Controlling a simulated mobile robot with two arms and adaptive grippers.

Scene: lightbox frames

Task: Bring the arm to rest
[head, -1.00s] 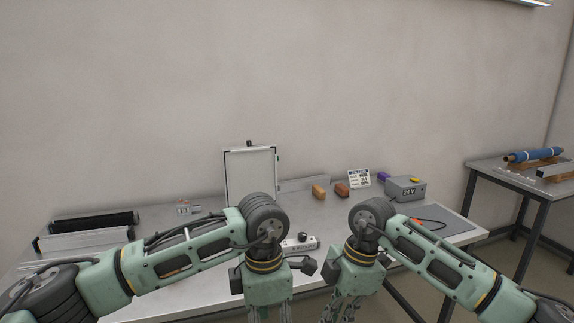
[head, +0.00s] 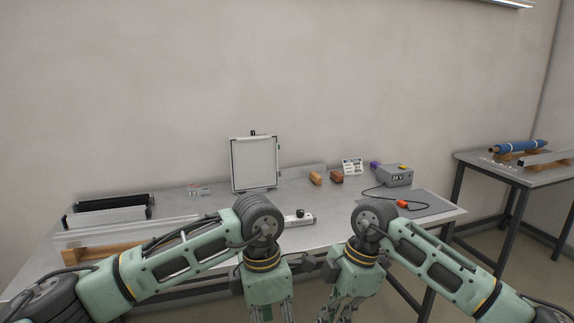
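My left gripper (head: 272,312) hangs down at the bottom middle of the head view, in front of the table's near edge. Its fingertips are cut off by the lower frame edge. My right gripper (head: 338,310) hangs beside it, a little to the right, with its linkage fingers partly in view and its tips cut off. I cannot tell whether either gripper is open or shut, and I see no object in them. Both arms are bent, with the forearms coming in from the lower corners.
The metal table (head: 330,225) carries a framed white panel (head: 254,163), brown blocks (head: 336,176), a grey 24 V box (head: 395,176) with a cable, a white power strip (head: 299,219) and black-and-silver bars (head: 108,210) at left. A side table (head: 520,175) holds a blue roll (head: 518,147).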

